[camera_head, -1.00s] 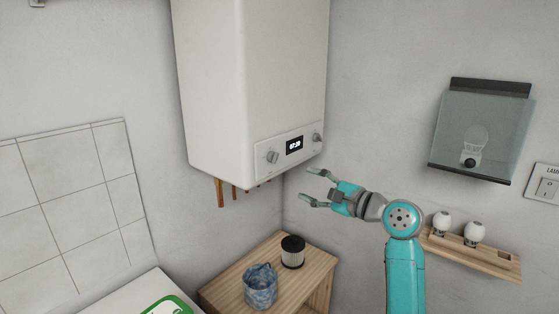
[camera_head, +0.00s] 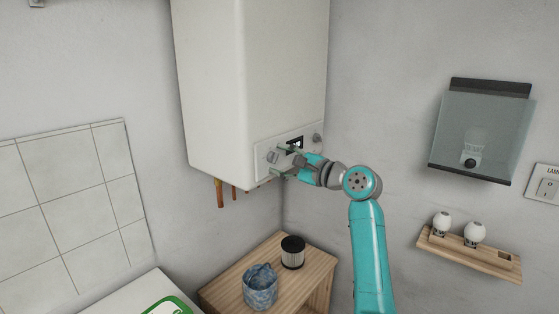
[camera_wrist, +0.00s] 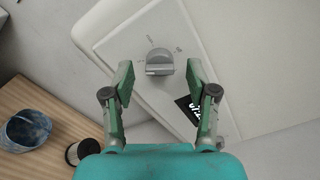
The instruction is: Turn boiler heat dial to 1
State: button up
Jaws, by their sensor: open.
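The white boiler (camera_head: 250,80) hangs in the corner, with a control panel (camera_wrist: 115,45) low on its front. The left heat dial (camera_wrist: 159,62) is a grey knob with a raised grip, and small marks around it are too small to read. A second knob (camera_head: 317,138) sits at the panel's right end. My gripper (camera_head: 276,160) is open and right in front of the left dial. In the wrist view the dial lies between the lines of my two fingers (camera_wrist: 160,80), just beyond the tips, and contact cannot be told. The display (camera_wrist: 190,115) is partly hidden by a finger.
Copper pipes (camera_head: 235,191) hang under the boiler. Below stands a wooden table (camera_head: 220,290) with a blue bucket (camera_head: 260,288) and a black-topped canister (camera_head: 292,252). A wall shelf (camera_head: 465,255) with two bulbs and a glass-fronted box (camera_head: 480,130) are to the right.

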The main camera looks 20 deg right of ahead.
jog(key=shift+w+a, duration=0.3)
jog(key=shift+w, duration=0.05)
grip_shut()
